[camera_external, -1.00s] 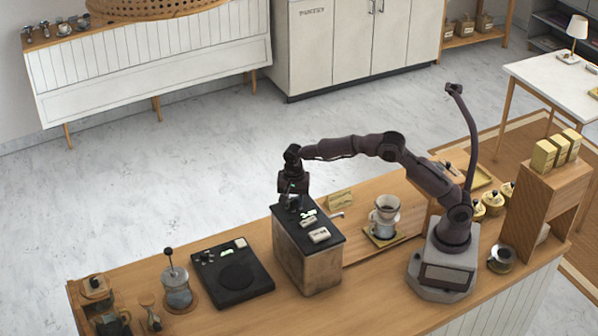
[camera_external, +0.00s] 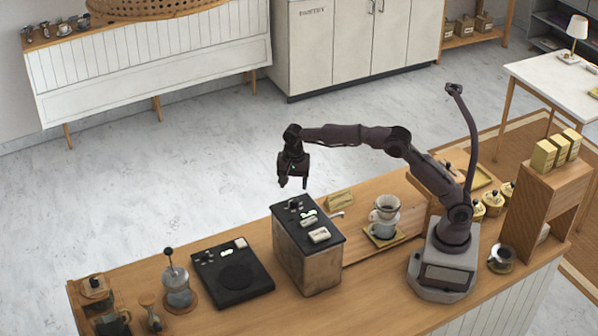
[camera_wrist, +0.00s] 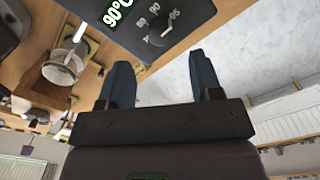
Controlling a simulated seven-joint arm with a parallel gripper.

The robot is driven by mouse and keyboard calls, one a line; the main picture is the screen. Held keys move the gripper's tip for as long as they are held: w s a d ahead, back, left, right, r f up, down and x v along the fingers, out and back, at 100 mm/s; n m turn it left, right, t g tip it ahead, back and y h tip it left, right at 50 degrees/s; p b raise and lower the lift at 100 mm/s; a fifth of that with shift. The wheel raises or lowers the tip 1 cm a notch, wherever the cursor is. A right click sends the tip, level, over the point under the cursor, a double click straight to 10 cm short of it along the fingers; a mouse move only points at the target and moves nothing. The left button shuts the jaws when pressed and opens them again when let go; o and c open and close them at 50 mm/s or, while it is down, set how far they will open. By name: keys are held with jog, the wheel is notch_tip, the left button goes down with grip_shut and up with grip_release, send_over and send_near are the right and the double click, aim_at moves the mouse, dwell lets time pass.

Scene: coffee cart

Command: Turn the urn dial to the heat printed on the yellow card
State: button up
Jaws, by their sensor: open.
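The urn (camera_external: 309,262) is a boxy unit with a dark top on the wooden counter. In the wrist view its dial (camera_wrist: 158,38) is a dark knob with a light pointer mark, ringed by small numbers that are hard to read. A lit display (camera_wrist: 117,13) beside it reads 90°C. The yellow card (camera_external: 340,199) stands behind the urn; its print is too small to read here. My gripper (camera_external: 293,184) is open and empty above the far left end of the urn top. Its two fingers (camera_wrist: 159,76) are apart and clear of the dial.
A pour-over dripper (camera_external: 385,213) stands right of the urn, with a small tap between them. A black scale-like plate (camera_external: 232,270) and a French press (camera_external: 176,287) are at the left. Small light blocks (camera_external: 319,235) sit on the urn top.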

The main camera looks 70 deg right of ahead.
aim_at(293, 200)
notch_tip(293, 200, up, 6)
jog(key=shift+r, duration=0.1)
dwell(0.6)
jog(key=s+d+n+t, duration=0.2)
jog(key=s+n+t, duration=0.3)
jog(key=s+n, duration=1)
jog(key=s, duration=1.5)
jog(key=shift+s+n+t, duration=0.3)
jog(key=shift+s+n, duration=0.05)
jog(key=shift+n, duration=0.05)
